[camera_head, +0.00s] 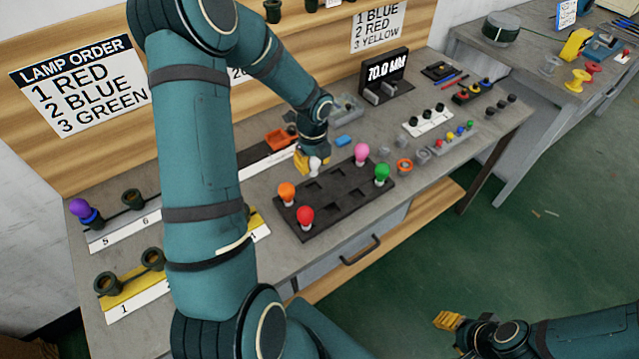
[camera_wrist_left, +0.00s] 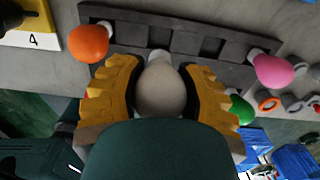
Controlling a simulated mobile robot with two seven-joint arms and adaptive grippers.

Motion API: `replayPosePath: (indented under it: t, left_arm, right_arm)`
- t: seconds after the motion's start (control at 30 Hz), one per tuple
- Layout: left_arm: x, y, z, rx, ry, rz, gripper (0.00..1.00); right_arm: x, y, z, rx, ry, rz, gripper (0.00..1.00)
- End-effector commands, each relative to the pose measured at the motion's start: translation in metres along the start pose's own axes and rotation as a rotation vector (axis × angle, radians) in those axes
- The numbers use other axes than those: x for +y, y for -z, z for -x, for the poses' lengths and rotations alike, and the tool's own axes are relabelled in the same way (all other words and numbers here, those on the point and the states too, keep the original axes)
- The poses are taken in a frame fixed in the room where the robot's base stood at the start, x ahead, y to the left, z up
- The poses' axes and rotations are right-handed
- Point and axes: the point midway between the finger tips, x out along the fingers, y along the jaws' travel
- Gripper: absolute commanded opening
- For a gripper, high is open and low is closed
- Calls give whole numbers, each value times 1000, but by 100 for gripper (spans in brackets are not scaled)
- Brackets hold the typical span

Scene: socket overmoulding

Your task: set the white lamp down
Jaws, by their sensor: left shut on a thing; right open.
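The white lamp (camera_wrist_left: 161,88) is between the yellow fingers of my left gripper (camera_wrist_left: 160,92), which is shut on it. In the head view the white lamp (camera_head: 314,165) shows under my left gripper (camera_head: 312,160), at the back edge of the dark lamp tray (camera_head: 339,204). I cannot tell whether its base touches the tray. The tray holds an orange lamp (camera_head: 287,193), a red lamp (camera_head: 305,216), a pink lamp (camera_head: 361,153) and a green lamp (camera_head: 382,174), with empty square pockets between them. My right gripper (camera_head: 448,321) is open and empty over the floor at lower right.
A purple lamp (camera_head: 82,209) stands in the socket row at left. A yellow socket strip (camera_head: 133,299) lies in front of it.

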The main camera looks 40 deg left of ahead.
Motion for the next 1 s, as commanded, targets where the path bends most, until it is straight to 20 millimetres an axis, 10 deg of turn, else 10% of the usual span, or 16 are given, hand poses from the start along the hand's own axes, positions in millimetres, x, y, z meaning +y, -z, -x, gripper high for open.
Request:
replayPosePath:
  t: [0.5,0.93,0.97,1.0]
  left_arm:
    - [0,3,-68,1,-2,0,0]
    - [0,2,-74,0,0,0,0]
    - [0,2,-74,0,0,0,46]
    - [0,2,-74,0,0,0,60]
  right_arm:
    - [6,-6,-17,-12,1,4,47]
    - [7,-6,-19,-11,1,4,47]
    - [7,-5,-19,-10,1,4,47]
    - [7,-5,-18,-10,1,4,47]
